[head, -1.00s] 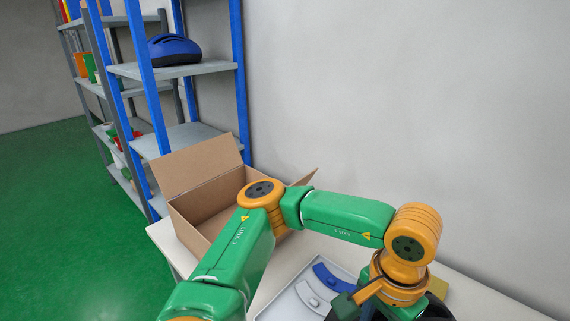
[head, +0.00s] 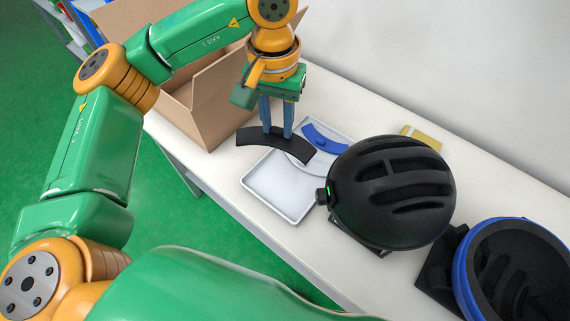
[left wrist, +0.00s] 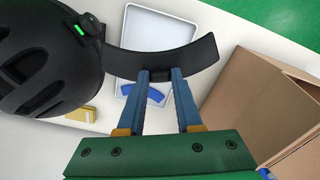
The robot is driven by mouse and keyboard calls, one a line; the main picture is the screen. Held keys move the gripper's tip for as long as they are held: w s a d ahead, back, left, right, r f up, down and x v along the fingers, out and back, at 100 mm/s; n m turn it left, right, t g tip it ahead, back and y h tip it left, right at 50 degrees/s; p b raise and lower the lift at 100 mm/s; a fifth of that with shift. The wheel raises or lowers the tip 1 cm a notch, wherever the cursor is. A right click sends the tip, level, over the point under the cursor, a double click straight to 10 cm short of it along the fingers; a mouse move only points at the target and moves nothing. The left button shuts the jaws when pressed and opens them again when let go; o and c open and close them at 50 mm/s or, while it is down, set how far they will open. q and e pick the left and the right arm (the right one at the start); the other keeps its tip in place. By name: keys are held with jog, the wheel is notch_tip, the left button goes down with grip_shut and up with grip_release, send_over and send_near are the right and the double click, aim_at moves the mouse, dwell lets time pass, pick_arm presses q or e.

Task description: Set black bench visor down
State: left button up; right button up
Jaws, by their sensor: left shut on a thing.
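The black bench visor (head: 297,149) is a curved dark strip. My left gripper (head: 278,136) is shut on its middle and points down. The visor is level, over the left end of a shallow white tray (head: 262,207) and close to the cardboard box; I cannot tell whether it touches anything below. In the left wrist view the visor (left wrist: 128,63) spans across the fingertips (left wrist: 160,75), in front of the tray. A blue visor (head: 322,137) lies in the tray's far part, beside a pale piece partly hidden by the black visor. My right gripper is not in view.
An open cardboard box (head: 213,103) stands left of the tray. A black helmet (head: 392,190) stands right of it on a stand, and a blue-rimmed helmet (head: 512,275) is farther right. A yellow block (head: 424,137) lies behind. The tray's near part is empty.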

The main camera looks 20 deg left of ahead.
pick_arm(q)
notch_tip(320, 180, down, 2)
jog(key=w+d+b, duration=0.1)
jog(key=w+b, duration=0.1)
jog(key=b, duration=0.4)
send_over(290, 180)
notch_tip(290, 180, down, 11)
notch_tip(290, 180, down, 7)
jog(key=shift+r+p, duration=0.1)
jog(key=shift+p, duration=0.6)
jog(key=shift+f, duration=0.35)
jog(key=o, duration=0.9)
